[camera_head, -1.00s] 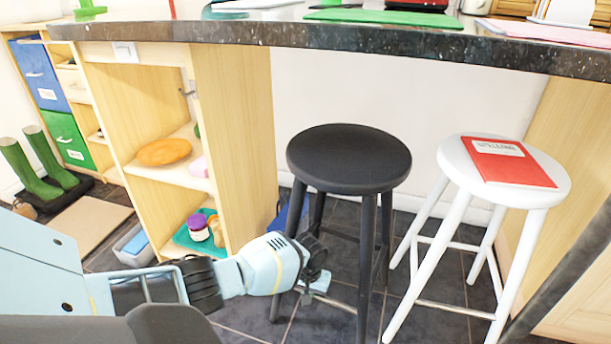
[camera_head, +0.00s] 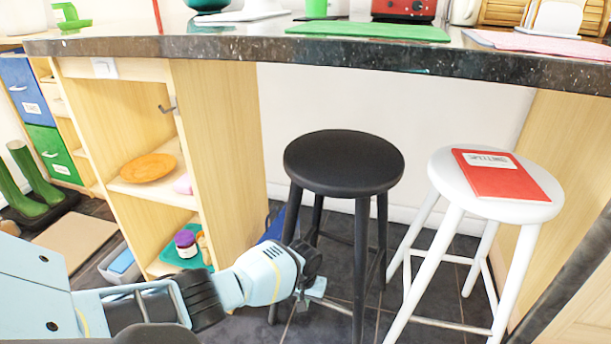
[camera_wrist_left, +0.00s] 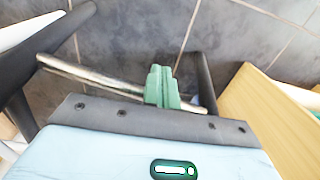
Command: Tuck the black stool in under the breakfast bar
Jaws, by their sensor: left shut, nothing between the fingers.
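The black stool (camera_head: 343,162) stands upright in the head view, below the front edge of the dark granite breakfast bar (camera_head: 330,58). Its whole round seat shows clear of the counter edge. My left gripper (camera_head: 316,288) is low at the stool's front left leg, by the metal foot rail (camera_head: 338,306). In the left wrist view the green fingers (camera_wrist_left: 162,87) are shut with nothing between them, beside the metal rail (camera_wrist_left: 95,78) and black legs. Whether they touch the rail I cannot tell. My right gripper is not in view.
A white stool (camera_head: 450,207) with a red book (camera_head: 505,175) on its seat stands close on the right. An open wooden shelf unit (camera_head: 215,160) bounds the left side. A white wall (camera_head: 420,110) lies behind the stools. Green boots (camera_head: 35,180) stand far left.

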